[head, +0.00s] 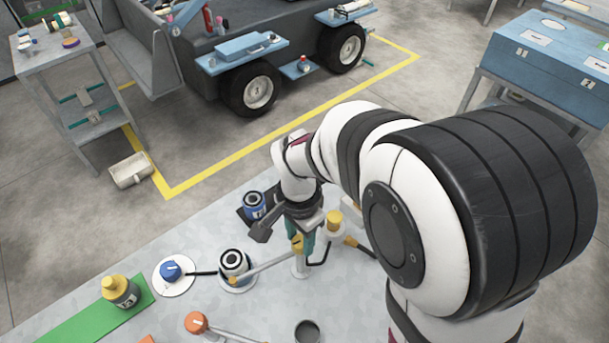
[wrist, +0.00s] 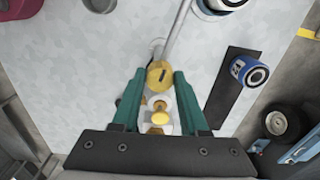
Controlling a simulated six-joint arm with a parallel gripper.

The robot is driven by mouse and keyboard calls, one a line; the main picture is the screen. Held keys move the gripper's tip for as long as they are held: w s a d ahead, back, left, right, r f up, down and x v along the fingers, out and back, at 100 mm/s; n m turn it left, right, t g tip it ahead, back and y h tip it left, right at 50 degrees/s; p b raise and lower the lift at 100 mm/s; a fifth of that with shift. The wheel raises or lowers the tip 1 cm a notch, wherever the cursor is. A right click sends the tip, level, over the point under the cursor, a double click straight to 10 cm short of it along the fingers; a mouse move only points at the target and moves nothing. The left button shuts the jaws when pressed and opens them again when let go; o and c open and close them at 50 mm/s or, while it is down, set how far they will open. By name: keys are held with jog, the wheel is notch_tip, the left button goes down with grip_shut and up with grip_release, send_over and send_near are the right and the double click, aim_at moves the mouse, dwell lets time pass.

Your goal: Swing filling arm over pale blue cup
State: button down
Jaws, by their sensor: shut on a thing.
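My gripper (wrist: 160,78) points down at the worktop, its green fingers closed around a yellow knob (wrist: 160,74) at the filling arm's pivot. In the head view the filling arm (head: 265,266) is a thin pale rod. It runs from the post under my gripper (head: 299,240) down-left to an orange tip beside a pale cup (head: 235,260). This cup has a dark ring on top and stands on a white round base; its exact tint is hard to tell. A stronger blue cup (head: 254,204) stands on a black strip, and also shows in the wrist view (wrist: 250,71).
A blue knob (head: 170,271) on a white disc, a yellow-topped bottle (head: 119,291) on a green strip, an orange knob (head: 196,322) and a dark cup (head: 308,331) stand around. A yellow cylinder (head: 334,219) is close right of my gripper.

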jog(key=shift+m, duration=2.2)
jog(key=shift+c, duration=2.1)
grip_release()
notch_tip(320, 180, up, 16)
jog(key=s+d+f+n+y, duration=0.1)
jog(key=s+d+f+n, duration=0.2)
jog(key=s+d, duration=0.2)
jog(key=s+d+f+n, duration=0.3)
jog(key=s+d+n, duration=0.1)
jog(key=s, duration=0.7)
jog(key=shift+s+d+f+y, duration=0.4)
jog(key=shift+d, duration=0.15)
